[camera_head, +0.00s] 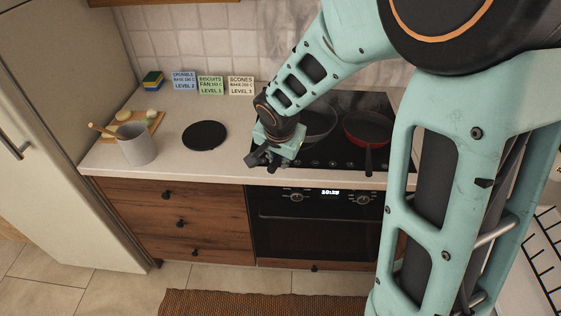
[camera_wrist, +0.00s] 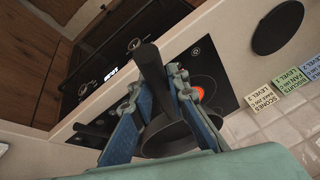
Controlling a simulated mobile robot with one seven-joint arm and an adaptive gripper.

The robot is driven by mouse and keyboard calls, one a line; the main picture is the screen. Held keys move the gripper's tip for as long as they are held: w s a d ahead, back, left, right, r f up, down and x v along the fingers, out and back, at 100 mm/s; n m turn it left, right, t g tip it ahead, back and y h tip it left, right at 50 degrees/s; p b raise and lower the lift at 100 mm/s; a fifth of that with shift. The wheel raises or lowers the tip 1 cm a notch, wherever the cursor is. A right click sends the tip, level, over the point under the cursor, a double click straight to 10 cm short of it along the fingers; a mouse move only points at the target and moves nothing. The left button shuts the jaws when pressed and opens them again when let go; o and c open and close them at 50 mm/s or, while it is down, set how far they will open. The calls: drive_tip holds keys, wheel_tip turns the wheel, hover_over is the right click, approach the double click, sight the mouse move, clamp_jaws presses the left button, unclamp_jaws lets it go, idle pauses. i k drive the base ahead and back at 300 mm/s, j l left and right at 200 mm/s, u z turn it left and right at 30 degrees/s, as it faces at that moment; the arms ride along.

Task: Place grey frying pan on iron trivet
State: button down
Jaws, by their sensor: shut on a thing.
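The grey frying pan (camera_head: 320,124) is over the left part of the black hob, partly hidden behind my wrist. In the wrist view its dark handle (camera_wrist: 149,65) runs between my fingers, and part of its body (camera_wrist: 168,138) shows below them. My gripper (camera_head: 262,156) is shut on the handle; its fingers also show in the wrist view (camera_wrist: 155,84). I cannot tell whether the pan touches the hob. The iron trivet (camera_head: 205,135), a flat black disc, lies bare on the counter left of my gripper; it is at the upper right of the wrist view (camera_wrist: 278,27).
A red pan (camera_head: 368,127) stands on the hob to the right. A grey utensil pot (camera_head: 137,144) and a wooden board (camera_head: 153,121) are left of the trivet. Recipe cards (camera_head: 211,85) and a sponge (camera_head: 152,81) stand along the wall. A burner (camera_wrist: 198,53) glows orange.

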sight(202, 149)
drive_tip(key=i+l+u, duration=0.15)
drive_tip(key=u, duration=0.6)
drive_tip(key=i+u, duration=0.25)
drive_tip(key=i+l, duration=0.1)
drive_tip(key=i, duration=0.3)
